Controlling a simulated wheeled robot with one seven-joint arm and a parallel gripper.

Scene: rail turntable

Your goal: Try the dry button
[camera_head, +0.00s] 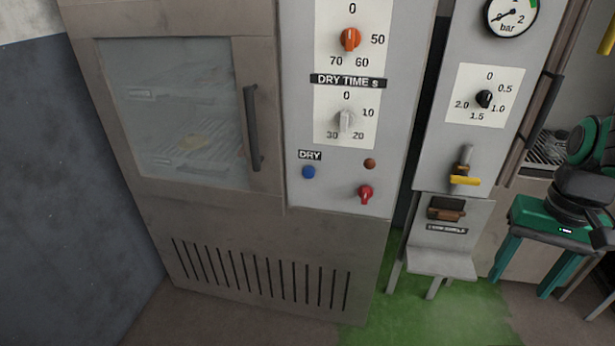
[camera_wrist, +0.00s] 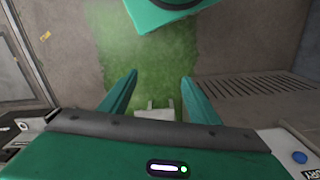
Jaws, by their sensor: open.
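The blue button (camera_head: 308,172) sits under the black DRY label (camera_head: 310,155) on the light grey control panel (camera_head: 294,100) of a drying cabinet. It also shows at the lower right edge of the wrist view (camera_wrist: 300,157). My gripper (camera_head: 518,288) is at the right of the head view, well to the right of the button and lower than it. Its two green fingers point down and stand wide apart, with nothing between them. In the wrist view my gripper (camera_wrist: 160,76) is open above the green floor patch.
Beside the button are a red knob (camera_head: 365,193), a dark red lamp (camera_head: 370,163) and the white DRY TIME dial (camera_head: 346,121). A second panel with a pressure gauge (camera_head: 511,14) and yellow-handled valve (camera_head: 465,180) stands between cabinet and gripper. A grey stand (camera_head: 441,262) juts out below it.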

